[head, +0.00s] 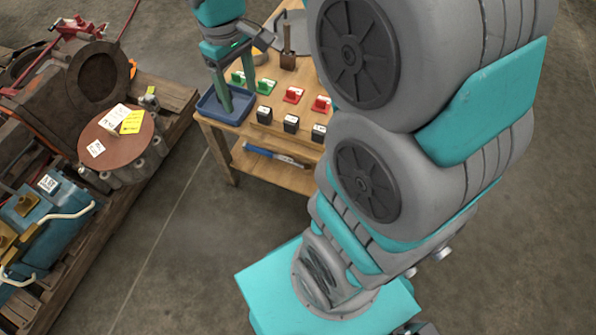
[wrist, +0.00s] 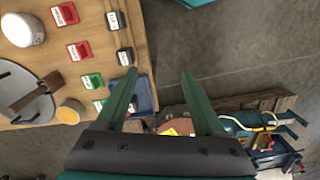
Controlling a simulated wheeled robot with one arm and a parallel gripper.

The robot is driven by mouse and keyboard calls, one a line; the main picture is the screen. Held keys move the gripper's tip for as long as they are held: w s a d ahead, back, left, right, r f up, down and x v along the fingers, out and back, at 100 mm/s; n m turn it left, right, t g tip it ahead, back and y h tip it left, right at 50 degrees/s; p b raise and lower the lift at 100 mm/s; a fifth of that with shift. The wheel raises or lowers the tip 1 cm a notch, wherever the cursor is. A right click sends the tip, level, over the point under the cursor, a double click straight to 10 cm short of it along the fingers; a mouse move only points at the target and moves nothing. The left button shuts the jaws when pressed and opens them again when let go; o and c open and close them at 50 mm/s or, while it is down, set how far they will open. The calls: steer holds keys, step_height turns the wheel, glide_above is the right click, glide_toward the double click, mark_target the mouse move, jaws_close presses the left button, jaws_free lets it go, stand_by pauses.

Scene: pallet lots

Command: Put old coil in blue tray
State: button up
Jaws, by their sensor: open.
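The blue tray (head: 207,108) sits on the near left corner of the wooden table. In the wrist view the tray (wrist: 147,95) is partly hidden behind one finger. My gripper (wrist: 159,74) is open, with nothing visible between its fingers. In the head view its green fingers appear over the tray; I cannot tell how high. No part is clearly readable as the old coil. Small labelled black blocks (head: 291,123), red blocks (head: 293,95) and green blocks (head: 265,86) stand on the table beside the tray. The tray's inside is partly hidden.
The wooden table (head: 210,127) has a lower shelf holding a blue and white item (head: 275,155). At left, a wooden pallet (head: 95,222) carries a brown round-topped machine (head: 118,150) with paper notes and a blue machine (head: 50,225). Bare floor lies between pallet and table.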

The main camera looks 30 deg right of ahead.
steer(key=s+f+m, duration=0.1)
steer(key=s+m, duration=0.1)
steer(key=s, duration=0.8)
steer(key=s+f+m+g, duration=0.1)
steer(key=s+m, duration=0.1)
steer(key=s, duration=0.9)
steer(key=shift+d+f, duration=0.25)
steer(key=shift+d, duration=0.1)
